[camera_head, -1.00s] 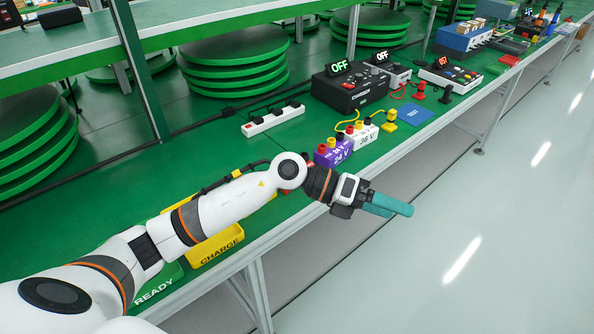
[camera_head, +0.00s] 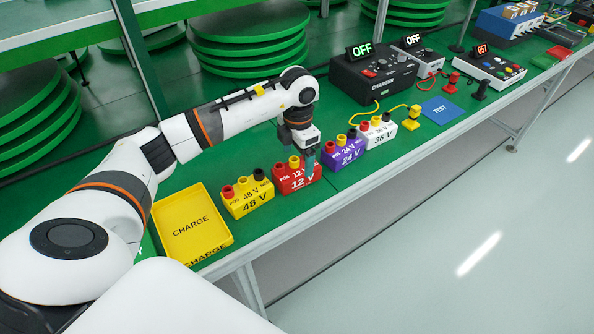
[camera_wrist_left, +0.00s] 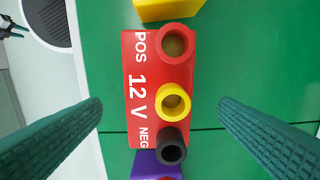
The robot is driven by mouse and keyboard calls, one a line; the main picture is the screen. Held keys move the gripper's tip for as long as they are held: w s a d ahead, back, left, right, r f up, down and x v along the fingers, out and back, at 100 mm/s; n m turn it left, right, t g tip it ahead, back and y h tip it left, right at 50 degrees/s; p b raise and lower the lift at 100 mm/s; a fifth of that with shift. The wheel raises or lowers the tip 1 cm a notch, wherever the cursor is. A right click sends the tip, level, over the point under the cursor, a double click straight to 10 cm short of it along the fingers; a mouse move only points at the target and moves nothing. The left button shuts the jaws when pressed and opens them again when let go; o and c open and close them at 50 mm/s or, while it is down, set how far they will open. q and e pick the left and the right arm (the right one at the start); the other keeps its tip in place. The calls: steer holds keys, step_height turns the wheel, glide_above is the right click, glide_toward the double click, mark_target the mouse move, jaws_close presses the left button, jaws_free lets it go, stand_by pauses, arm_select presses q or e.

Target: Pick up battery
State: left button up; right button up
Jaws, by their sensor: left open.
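Several batteries stand in a row on the green bench. They are the yellow 48 V battery (camera_head: 247,198), the red 12 V battery (camera_head: 297,179), the purple 24 V battery (camera_head: 344,153) and the white 36 V battery (camera_head: 381,135). My left gripper (camera_head: 309,165) points down at the red 12 V battery. In the left wrist view the red battery (camera_wrist_left: 143,95) lies between the two open, dark green fingers (camera_wrist_left: 160,130), with clear gaps on both sides. Its red, yellow and black terminals face the camera. My right gripper is not in view.
A yellow CHARGE tray (camera_head: 216,252) sits left of the batteries. A yellow plug (camera_head: 411,119) on a cable lies beside the white battery. The bench's front edge is close.

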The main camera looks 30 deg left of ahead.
mark_target(297, 166)
arm_select(q)
steer(key=shift+w+f, duration=0.1)
steer(key=shift+f, duration=0.25)
steer(key=f, duration=0.3)
steer(key=shift+s+p, duration=0.4)
step_height(297, 166, down, 2)
steer(key=shift+w+f, duration=0.1)
steer(key=shift+f, duration=0.05)
steer(key=shift+c, duration=1.1)
steer(key=c, duration=1.3)
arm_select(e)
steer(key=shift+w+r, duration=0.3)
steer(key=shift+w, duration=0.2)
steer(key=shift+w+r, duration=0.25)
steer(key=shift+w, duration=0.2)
